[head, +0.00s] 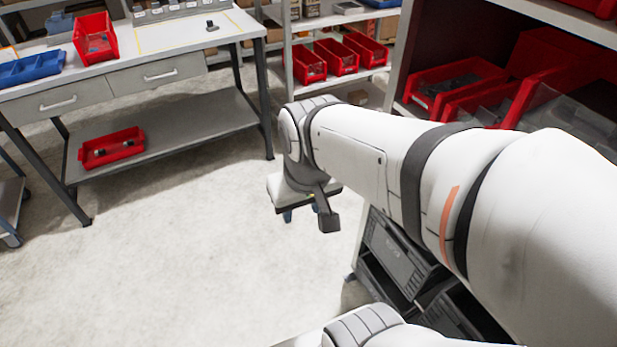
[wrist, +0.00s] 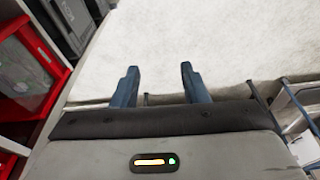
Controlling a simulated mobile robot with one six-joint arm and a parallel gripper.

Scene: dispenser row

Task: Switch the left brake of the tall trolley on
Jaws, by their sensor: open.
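My gripper (head: 300,211) hangs below the end of my arm in the head view, over open floor. In the wrist view my gripper (wrist: 159,75) shows two blue fingers spread apart, with nothing between them. A wheeled frame (head: 10,190) is cut off at the left edge of the head view, with a caster low down. I cannot tell whether it is the tall trolley. No brake can be made out in either view.
A workbench (head: 180,117) with a lower shelf stands at the left. A shelf unit with red bins (head: 455,82) and black crates (head: 395,250) stands at the right, partly behind my arm. Pale floor (head: 190,235) is clear between them.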

